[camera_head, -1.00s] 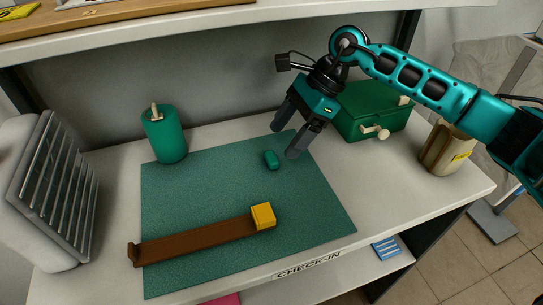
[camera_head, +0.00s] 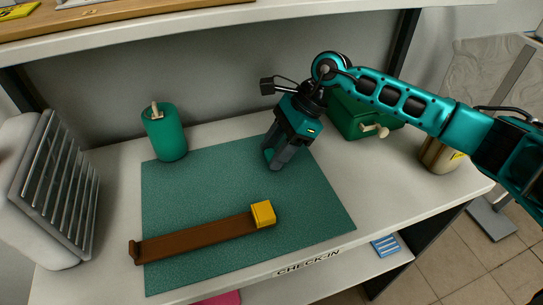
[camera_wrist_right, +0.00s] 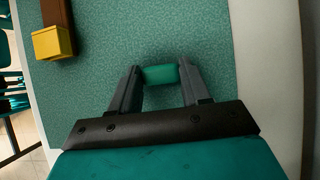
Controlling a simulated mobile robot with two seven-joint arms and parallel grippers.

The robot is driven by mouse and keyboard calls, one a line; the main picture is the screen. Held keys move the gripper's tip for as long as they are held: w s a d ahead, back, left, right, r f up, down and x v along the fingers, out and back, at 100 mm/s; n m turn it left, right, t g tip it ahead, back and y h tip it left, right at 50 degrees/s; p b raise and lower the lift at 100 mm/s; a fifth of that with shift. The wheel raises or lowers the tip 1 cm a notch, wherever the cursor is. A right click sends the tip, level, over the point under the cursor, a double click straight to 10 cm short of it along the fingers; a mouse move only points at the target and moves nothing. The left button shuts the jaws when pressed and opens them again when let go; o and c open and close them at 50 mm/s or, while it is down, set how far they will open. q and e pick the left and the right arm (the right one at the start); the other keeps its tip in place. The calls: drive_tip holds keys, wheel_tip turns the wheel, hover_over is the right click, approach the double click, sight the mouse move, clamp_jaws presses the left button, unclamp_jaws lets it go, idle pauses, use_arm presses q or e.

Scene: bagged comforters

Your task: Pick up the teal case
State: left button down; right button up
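The teal case (camera_wrist_right: 161,75) is a small rounded block on the green mat (camera_head: 190,200). In the wrist view it spans the gap between the fingertips of my right gripper (camera_wrist_right: 161,74), with a finger against each end. In the head view my right gripper (camera_head: 273,160) points down at the mat's right half. Its fingers are close together and hide most of the case (camera_head: 268,154). I cannot tell any lift off the mat. My left gripper is not in view.
A brown strap-like piece (camera_head: 195,240) with a yellow block (camera_head: 263,214) lies on the mat's front. A green canister (camera_head: 165,135) stands at the back left, a green box (camera_head: 352,115) behind my right arm, a slatted white unit (camera_head: 60,190) at the left.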

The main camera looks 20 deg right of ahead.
drive_tip(key=c, duration=0.5)
drive_tip(key=shift+o, duration=0.2)
drive_tip(key=shift+r, duration=0.15)
